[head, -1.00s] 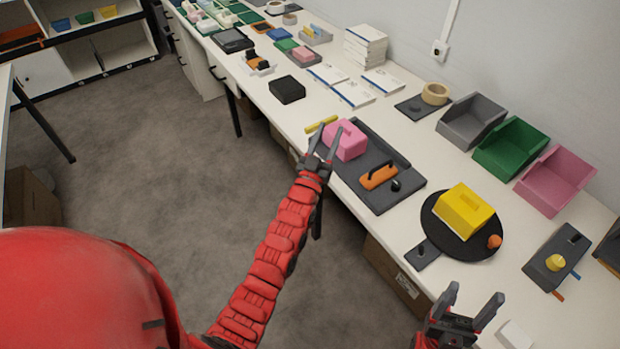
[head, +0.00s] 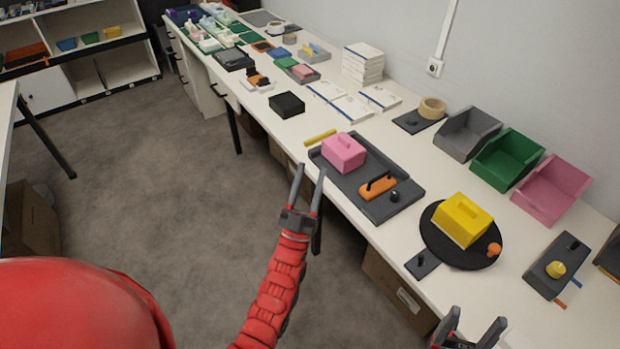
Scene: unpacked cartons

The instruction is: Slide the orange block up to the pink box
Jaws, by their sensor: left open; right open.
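The orange block (head: 378,187), with a black handle on top, lies on the dark grey tray (head: 350,181) on the long white table. The pink box (head: 344,152), with a small raised grip, stands on the same tray toward its far left end. A bare strip of tray shows between them. A black knob (head: 394,196) stands by the orange block's right side. My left gripper (head: 309,172) is open and empty, left of the tray near the table's front edge. My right gripper (head: 472,325) is open at the bottom edge, partly cut off.
A yellow box (head: 462,219) and an orange knob sit on a round black plate (head: 436,246) right of the tray. A yellow stick (head: 320,137) lies beyond the tray's left end. Grey, green and pink bins (head: 550,188) stand along the wall. A black box (head: 287,104) lies farther left.

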